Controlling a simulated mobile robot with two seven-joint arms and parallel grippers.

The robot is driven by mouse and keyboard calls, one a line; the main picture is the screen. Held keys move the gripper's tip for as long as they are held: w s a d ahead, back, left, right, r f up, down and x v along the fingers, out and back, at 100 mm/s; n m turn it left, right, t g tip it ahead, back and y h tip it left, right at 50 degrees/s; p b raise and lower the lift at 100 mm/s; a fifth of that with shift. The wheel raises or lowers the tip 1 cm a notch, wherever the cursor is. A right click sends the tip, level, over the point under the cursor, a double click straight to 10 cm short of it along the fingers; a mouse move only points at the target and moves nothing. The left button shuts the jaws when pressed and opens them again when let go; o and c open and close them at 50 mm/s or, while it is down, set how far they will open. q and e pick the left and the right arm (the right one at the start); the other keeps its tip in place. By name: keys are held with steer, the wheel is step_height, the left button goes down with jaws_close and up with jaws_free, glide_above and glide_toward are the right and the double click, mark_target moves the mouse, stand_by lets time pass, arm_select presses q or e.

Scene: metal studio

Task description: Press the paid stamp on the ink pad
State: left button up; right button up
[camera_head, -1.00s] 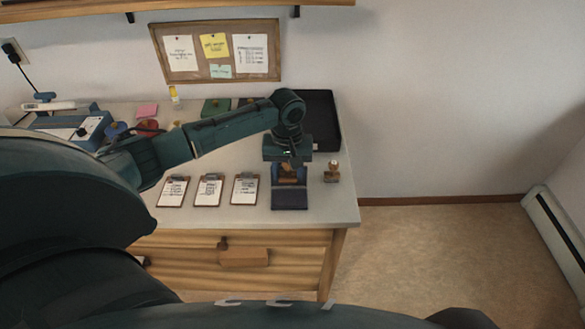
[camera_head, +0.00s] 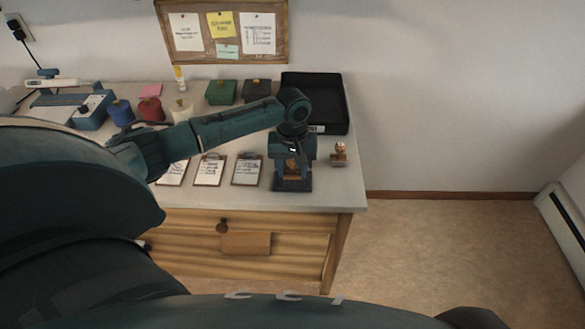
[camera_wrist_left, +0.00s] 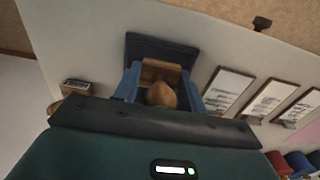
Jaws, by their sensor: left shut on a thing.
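My left gripper (camera_head: 291,168) is shut on a stamp with a rounded wooden handle (camera_wrist_left: 162,95), which shows between its blue fingers in the left wrist view. The gripper points down over the dark blue ink pad (camera_head: 292,186) near the front of the desk. The pad's dark flat part also shows beyond the stamp in the left wrist view (camera_wrist_left: 150,46). The stamp's face is hidden, and I cannot tell whether it touches the pad. A second wooden stamp (camera_head: 339,153) stands on the desk right of the pad. My right gripper is not in view.
Clipboards (camera_head: 247,170) lie left of the pad. A blue device (camera_head: 95,108) is at the left. The desk's right edge is close beyond the second stamp.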

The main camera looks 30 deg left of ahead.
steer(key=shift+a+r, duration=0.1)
arm_select(q)
steer(key=shift+f, duration=0.7)
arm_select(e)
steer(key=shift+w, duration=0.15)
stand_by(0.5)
